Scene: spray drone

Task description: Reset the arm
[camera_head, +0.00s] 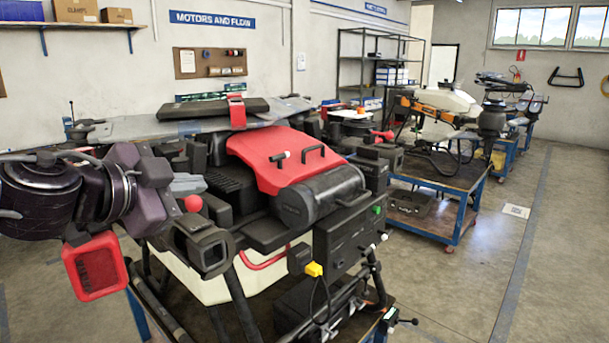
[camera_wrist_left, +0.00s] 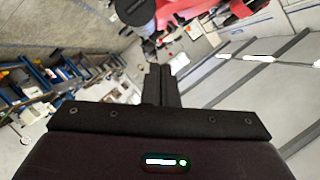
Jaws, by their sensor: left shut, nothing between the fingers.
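My left arm (camera_head: 45,195) comes in from the left in the head view, with dark purple wrist parts in front of the left side of the spray drone (camera_head: 290,160). I cannot pick out its fingertips clearly there. In the left wrist view my left gripper (camera_wrist_left: 161,75) shows its two black fingers together, with nothing between them. The drone has a red top cover with a black handle, black housings and a pale tank below. Its red part also shows at the top of the wrist view (camera_wrist_left: 205,12). My right gripper is not in view.
The drone stands on a blue-legged work table close in front. A second blue cart (camera_head: 455,205) carries another drone with orange arms (camera_head: 440,100). A shelf with boxes (camera_head: 75,25) is on the left wall. The floor (camera_head: 560,250) on the right is clear.

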